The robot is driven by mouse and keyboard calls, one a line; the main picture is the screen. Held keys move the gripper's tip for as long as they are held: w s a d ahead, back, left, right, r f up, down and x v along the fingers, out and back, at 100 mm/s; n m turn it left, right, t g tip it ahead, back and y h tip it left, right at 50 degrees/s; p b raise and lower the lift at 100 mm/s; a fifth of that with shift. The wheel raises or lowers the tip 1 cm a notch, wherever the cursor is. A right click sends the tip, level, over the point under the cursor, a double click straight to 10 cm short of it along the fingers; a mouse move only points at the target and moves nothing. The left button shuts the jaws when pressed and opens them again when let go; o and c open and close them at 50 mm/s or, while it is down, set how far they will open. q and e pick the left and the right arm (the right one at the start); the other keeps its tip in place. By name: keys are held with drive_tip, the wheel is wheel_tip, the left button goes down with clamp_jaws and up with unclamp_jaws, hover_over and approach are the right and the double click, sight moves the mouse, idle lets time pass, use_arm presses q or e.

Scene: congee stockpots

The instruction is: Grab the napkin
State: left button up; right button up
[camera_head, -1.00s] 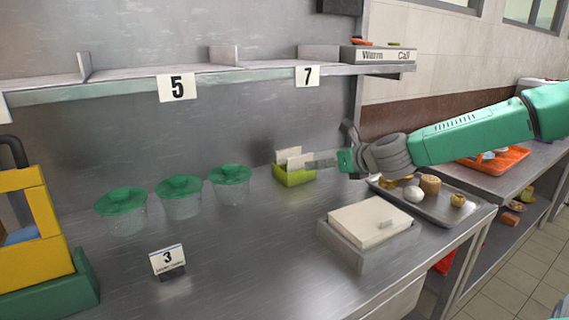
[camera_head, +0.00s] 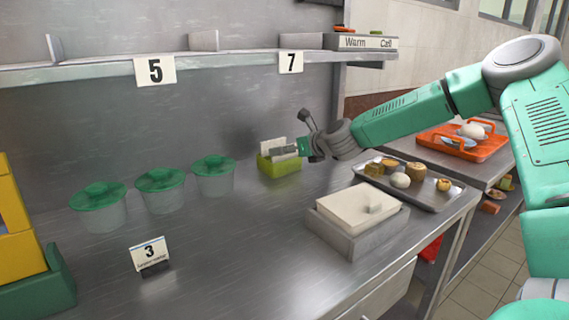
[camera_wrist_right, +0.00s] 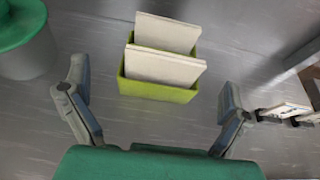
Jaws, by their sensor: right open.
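White napkins (camera_head: 275,147) stand upright in a small lime-green holder (camera_head: 280,167) at the back of the steel counter. In the right wrist view the napkins (camera_wrist_right: 165,66) show as two white stacks in the green holder (camera_wrist_right: 157,90), centred ahead of the gripper. My right gripper (camera_head: 292,149) is at the holder's right side in the head view. In the wrist view its two fingers (camera_wrist_right: 155,105) are spread wide, one on each side and short of the holder, with nothing between them. My left gripper is not in view.
Several clear tubs with green lids (camera_head: 160,180) stand left of the holder. A grey box with a white top (camera_head: 358,212) and a metal tray of food (camera_head: 440,200) are to the right. A shelf (camera_head: 100,70) runs above. Open counter lies in front.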

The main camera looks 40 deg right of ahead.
sight(285, 159)
drive_tip(key=x, duration=0.1)
drive_tip(key=b+x, duration=0.1)
drive_tip(key=x, duration=0.1)
drive_tip(key=d+b+x, duration=0.1)
drive_tip(key=x, duration=0.1)
drive_tip(key=shift+f, duration=0.35)
drive_tip(key=shift+s+r, duration=0.1)
drive_tip(key=shift+r, duration=0.05)
drive_tip(key=shift+a, duration=0.15)
drive_tip(key=c, duration=0.6)
drive_tip(key=shift+c, duration=0.2)
drive_tip(key=shift+c, duration=0.2)
